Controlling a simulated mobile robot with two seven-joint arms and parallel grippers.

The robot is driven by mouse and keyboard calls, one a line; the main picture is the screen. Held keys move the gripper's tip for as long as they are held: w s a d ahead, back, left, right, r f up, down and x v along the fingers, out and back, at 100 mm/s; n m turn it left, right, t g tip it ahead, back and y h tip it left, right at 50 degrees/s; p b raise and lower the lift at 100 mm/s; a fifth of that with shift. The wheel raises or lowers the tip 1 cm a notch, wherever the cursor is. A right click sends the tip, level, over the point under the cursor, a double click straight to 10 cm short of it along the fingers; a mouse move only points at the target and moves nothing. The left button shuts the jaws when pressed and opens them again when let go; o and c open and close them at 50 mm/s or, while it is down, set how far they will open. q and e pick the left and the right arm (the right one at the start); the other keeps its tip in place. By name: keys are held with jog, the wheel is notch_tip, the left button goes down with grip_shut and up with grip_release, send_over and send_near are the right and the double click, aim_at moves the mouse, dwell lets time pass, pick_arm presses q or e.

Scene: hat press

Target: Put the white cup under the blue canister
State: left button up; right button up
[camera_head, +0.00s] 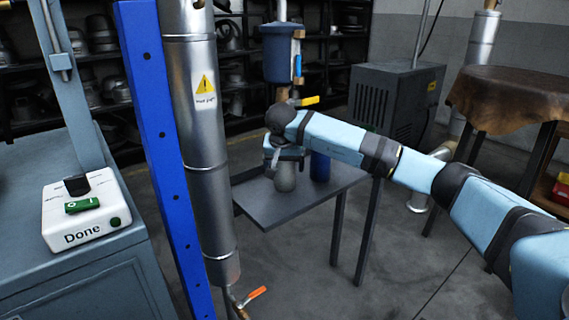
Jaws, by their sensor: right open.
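The blue canister (277,55) is mounted upright above a small grey table. A pipe with a yellow-handled valve (306,101) runs below it. A pale grey-white cup (285,178) stands on the table, its upper part hidden by my right gripper. My right gripper (284,160) points down at the cup's top, below the valve. It is open; I cannot tell whether its fingers are around or just above the cup. A blue cylinder (320,167) stands close to the right of the cup. My left gripper is out of view.
The grey table (310,195) has bare room at its front. A blue post (160,130) and a silver cylinder with a warning label (204,150) stand at the left. A white "Done" button box (86,214) sits on a cabinet. A cloth-covered table (510,95) is at right.

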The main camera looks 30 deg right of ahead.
jog(key=shift+r, duration=0.15)
jog(key=shift+p+v, duration=0.95)
jog(key=s+a+p, duration=0.2)
jog(key=s+a, duration=0.1)
jog(key=s, duration=0.1)
jog(key=s+a+p, duration=0.1)
jog(key=s+a, duration=0.3)
jog(key=shift+s+a+f+p, duration=0.15)
jog(key=shift+s+f+p, duration=0.05)
jog(key=shift+p, duration=0.2)
jog(key=shift+s+a, duration=0.2)
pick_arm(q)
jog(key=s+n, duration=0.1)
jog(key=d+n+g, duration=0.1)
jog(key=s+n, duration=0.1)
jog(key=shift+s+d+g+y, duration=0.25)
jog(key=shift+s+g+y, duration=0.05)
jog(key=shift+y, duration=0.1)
pick_arm(e)
jog(key=shift+f, duration=0.1)
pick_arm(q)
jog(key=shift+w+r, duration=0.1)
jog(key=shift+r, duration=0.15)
